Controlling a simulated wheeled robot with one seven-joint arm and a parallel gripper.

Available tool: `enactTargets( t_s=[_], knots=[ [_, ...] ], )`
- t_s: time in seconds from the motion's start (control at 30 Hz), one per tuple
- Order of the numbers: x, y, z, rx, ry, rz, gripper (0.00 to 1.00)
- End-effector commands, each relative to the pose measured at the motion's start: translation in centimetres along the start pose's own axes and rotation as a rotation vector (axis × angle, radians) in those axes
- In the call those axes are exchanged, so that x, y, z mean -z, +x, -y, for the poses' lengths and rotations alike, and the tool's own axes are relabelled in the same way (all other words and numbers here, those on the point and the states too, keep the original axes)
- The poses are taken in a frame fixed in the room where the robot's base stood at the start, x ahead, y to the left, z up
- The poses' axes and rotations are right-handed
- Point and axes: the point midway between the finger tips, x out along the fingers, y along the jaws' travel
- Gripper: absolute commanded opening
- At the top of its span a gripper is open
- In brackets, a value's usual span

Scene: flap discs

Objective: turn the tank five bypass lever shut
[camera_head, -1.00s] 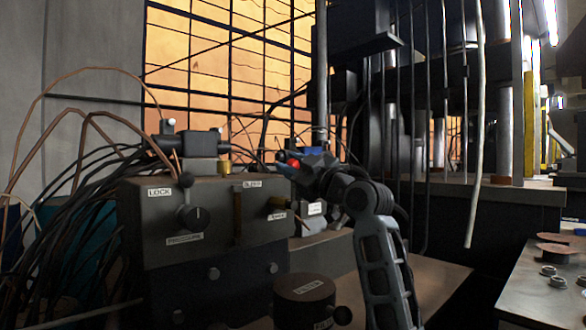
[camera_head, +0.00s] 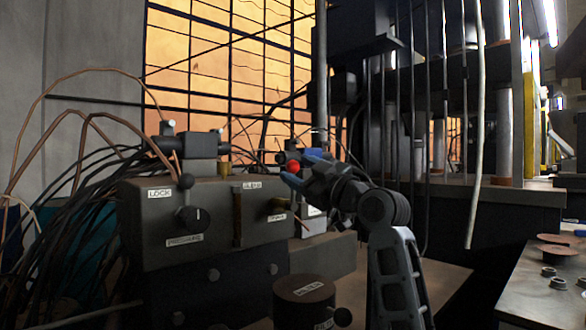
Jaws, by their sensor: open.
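A dark valve block (camera_head: 185,270) fills the lower left. A red ball knob (camera_head: 293,167) shows behind the block's right end, by dark fittings. No label reading tank five bypass is legible, so I cannot tell which part is that lever. My gripper (camera_head: 305,169) is open, its blue-tipped fingers spread near the red knob. I cannot tell whether they touch it. The knob's stem is hidden.
A dark canister (camera_head: 304,300) with a black ball-ended handle (camera_head: 342,317) stands in front of the block. Copper lines and black hoses crowd the left. A pale hanging cable (camera_head: 474,130) and a bench (camera_head: 545,300) with discs are at right.

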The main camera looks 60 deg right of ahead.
Motion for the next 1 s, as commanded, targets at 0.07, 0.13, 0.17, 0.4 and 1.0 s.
enactTargets(
  t_s=[0.07, 0.13, 0.17, 0.4, 1.0],
  knots=[
    [-0.1, -1.5, -0.1, -0.003, -0.001, 0.002, 0.57],
    [-0.1, -2.5, 0.0, -0.002, -0.001, 0.002, 0.57],
    [-0.1, -2.9, 0.0, -0.001, 0.000, 0.001, 0.57],
    [0.0, -4.6, 0.0, -0.001, 0.000, 0.001, 0.57],
    [0.0, -4.6, 0.0, 0.000, 0.000, 0.000, 0.57]
  ],
)
